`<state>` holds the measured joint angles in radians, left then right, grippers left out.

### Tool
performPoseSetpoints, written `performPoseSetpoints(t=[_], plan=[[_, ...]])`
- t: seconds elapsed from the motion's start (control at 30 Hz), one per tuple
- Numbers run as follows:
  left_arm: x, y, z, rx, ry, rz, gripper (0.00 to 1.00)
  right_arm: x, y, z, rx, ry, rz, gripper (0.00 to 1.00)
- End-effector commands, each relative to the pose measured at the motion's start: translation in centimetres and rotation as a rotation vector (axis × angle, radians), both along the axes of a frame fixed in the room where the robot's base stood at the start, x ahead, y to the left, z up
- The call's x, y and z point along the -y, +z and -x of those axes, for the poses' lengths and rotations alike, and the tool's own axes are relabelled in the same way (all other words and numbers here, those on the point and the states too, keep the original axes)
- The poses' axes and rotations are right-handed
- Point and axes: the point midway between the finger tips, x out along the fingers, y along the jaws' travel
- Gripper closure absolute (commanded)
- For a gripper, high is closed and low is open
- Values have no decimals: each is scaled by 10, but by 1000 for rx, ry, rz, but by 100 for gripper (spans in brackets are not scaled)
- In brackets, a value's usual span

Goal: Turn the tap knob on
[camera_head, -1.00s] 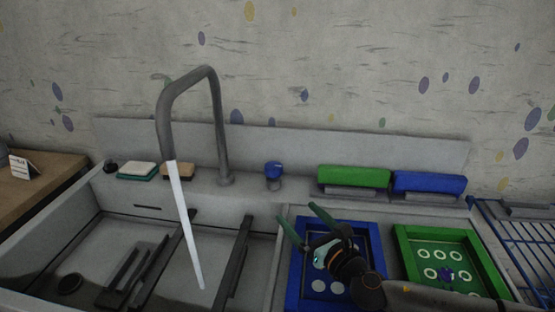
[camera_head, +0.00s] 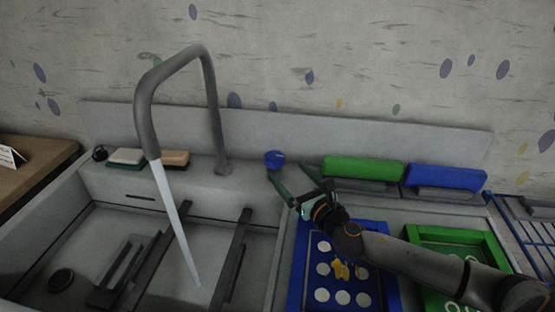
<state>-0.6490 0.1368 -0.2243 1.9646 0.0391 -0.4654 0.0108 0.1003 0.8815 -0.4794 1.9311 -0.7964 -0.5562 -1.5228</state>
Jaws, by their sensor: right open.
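The blue tap knob (camera_head: 275,159) stands on the sink's back ledge, right of the grey tap (camera_head: 212,110). A pale stream of water (camera_head: 175,220) runs from the tap's spout down into the sink. My right gripper (camera_head: 290,178) is open, with its two green fingers pointing toward the knob. The left finger is just below the knob and the other is to its right. I cannot tell whether either finger touches it. The knob's lower part is partly hidden by the fingers. My left gripper is not in view.
A blue tray (camera_head: 300,285) with white discs and a green tray (camera_head: 420,235) lie right of the sink (camera_head: 90,240), under my right arm. Green (camera_head: 362,168) and blue (camera_head: 445,177) blocks stand along the back. Sponges (camera_head: 174,158) sit on the ledge left of the tap.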

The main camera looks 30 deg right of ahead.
Motion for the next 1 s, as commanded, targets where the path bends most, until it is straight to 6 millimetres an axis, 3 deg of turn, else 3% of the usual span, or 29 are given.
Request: performPoseSetpoints(t=[0.2, 0.4, 0.87, 1.0], plan=[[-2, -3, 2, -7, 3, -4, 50, -1, 1, -38, 3, -2, -2, 5], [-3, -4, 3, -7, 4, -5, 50, -1, 0, -62, 1, -1, -2, 5], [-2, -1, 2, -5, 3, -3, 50, -2, 0, -72, 0, 0, 0, 5], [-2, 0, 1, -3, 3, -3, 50, -1, 0, -72, 0, 0, 0, 20]])
